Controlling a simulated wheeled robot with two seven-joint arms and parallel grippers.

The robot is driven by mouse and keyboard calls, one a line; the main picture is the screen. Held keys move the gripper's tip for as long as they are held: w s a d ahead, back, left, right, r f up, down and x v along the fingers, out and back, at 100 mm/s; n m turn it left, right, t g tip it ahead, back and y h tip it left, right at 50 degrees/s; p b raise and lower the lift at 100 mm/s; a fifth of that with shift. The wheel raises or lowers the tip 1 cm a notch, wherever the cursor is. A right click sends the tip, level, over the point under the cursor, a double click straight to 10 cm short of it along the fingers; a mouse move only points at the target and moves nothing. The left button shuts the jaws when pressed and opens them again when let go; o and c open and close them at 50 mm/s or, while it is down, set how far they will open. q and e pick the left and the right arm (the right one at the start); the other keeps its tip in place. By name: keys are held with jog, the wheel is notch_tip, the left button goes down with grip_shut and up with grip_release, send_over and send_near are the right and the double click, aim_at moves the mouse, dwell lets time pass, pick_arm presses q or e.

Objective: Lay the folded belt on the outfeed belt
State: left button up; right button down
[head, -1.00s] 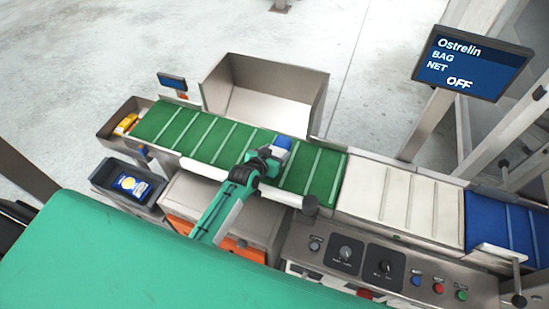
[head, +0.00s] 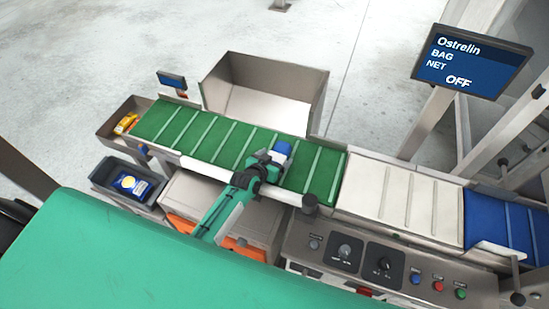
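My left gripper (head: 274,157) reaches in over the green ribbed belt (head: 205,133), near its right end. A small blue-and-white piece (head: 282,147), apparently the folded belt, is at its fingertips. The gripper looks shut on it, though the fingers are small and partly hidden. The piece shows over the green belt; I cannot tell whether it touches it. A white ribbed belt (head: 400,200) and a blue belt (head: 505,223) continue to the right. No label shows which belt is the outfeed. My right gripper is not in view.
An open metal bin (head: 265,103) stands behind the green belt. A tray with orange packs (head: 126,122) is at its left end, a dark bin (head: 128,182) below. A control panel (head: 390,262) lies in front; a screen (head: 470,62) reads OFF. The white belt is clear.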

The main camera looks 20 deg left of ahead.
pick_arm(q)
jog(key=shift+r, duration=0.15)
jog(key=shift+s+a+r, duration=0.15)
jog(key=shift+s, duration=0.4)
jog(key=b+v, duration=0.1)
jog(key=v, duration=0.9)
jog(key=shift+s+r, duration=0.3)
jog(key=shift+r, duration=0.05)
jog(key=shift+s, duration=0.1)
